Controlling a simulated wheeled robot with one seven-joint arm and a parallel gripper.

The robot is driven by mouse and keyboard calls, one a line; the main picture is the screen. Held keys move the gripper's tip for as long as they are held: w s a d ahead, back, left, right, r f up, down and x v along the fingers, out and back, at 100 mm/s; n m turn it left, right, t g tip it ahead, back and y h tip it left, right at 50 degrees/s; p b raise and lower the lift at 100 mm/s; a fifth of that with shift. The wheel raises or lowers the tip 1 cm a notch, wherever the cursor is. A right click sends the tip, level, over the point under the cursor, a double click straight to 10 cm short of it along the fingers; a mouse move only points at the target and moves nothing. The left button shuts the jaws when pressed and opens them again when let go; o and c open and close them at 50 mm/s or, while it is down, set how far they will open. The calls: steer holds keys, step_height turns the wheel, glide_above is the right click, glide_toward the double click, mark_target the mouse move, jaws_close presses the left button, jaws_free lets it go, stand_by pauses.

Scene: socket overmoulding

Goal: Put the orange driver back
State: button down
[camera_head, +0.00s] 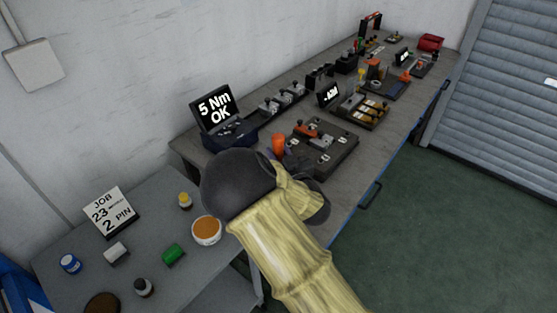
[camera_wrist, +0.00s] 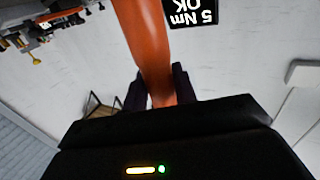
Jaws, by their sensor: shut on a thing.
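The orange driver (camera_wrist: 149,45) is between the fingers of my gripper (camera_wrist: 158,90) in the wrist view, and the gripper is shut on it. The driver's upper part reaches past the top of that view. In the head view the orange driver (camera_head: 278,145) shows as a short upright piece just beyond my dark wrist, over the near end of the long bench. My arm hides the fingers and the lower part of the driver there. A screen unit (camera_head: 217,108) reading "5 Nm OK" stands to its left, apart from it.
A dark fixture plate (camera_head: 335,158) lies right of the driver on the long bench (camera_head: 372,145). Several fixtures and a small screen (camera_head: 329,93) stand farther back. The lower side table (camera_head: 205,268) holds a job sign (camera_head: 110,211), an orange-topped tub (camera_head: 207,231) and several small containers.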

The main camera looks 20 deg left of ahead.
steer(key=shift+f, duration=1.35)
steer(key=shift+f, duration=0.15)
steer(key=c, duration=1.1)
jaws_free()
steer(key=shift+v, duration=6.05)
steer(key=shift+w+d, duration=0.1)
steer(key=shift+w, duration=0.05)
